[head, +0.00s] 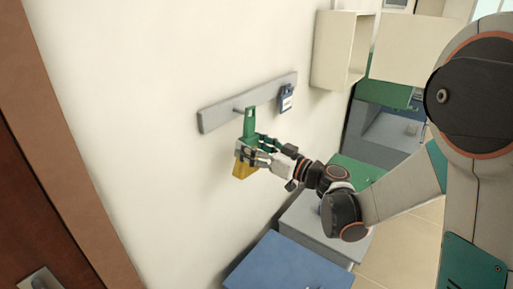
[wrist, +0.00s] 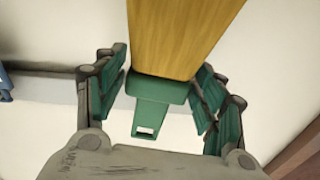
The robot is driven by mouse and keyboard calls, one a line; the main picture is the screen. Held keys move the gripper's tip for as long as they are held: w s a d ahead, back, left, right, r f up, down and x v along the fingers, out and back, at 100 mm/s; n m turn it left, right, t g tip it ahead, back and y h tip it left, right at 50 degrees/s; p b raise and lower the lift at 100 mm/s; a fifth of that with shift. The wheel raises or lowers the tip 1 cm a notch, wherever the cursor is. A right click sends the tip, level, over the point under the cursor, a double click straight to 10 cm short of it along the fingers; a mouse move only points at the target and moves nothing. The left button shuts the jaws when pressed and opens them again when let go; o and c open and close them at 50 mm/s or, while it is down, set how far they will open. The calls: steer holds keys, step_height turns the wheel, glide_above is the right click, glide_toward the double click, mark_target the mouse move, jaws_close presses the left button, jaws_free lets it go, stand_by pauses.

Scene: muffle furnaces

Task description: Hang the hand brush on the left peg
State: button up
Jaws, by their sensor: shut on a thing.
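The hand brush has a green handle (head: 249,124) and a yellow bristle block (head: 243,171). In the head view it hangs handle up in front of the wall. My gripper (head: 256,150) is shut on the brush around its middle. In the wrist view the yellow block (wrist: 183,35) and the green handle with its hole (wrist: 150,108) lie between the fingers (wrist: 160,92). The grey peg rail (head: 215,117) is on the wall. The left peg (head: 238,109) shows beside the handle's top end. I cannot tell whether the peg is in the hole.
A blue-and-white item (head: 286,98) hangs at the rail's right part. An open cream wall box (head: 336,48) is to its right. A blue cabinet (head: 285,265) and a grey-topped unit (head: 308,222) stand below. A brown door (head: 40,170) is at left.

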steer(key=shift+x, duration=1.2)
steer(key=shift+w+a+f+b, duration=0.4)
steer(key=shift+a+f+b, duration=0.05)
steer(key=shift+a, duration=0.1)
steer(key=o, duration=1.2)
steer(key=shift+c, duration=0.2)
steer(key=shift+r, duration=0.1)
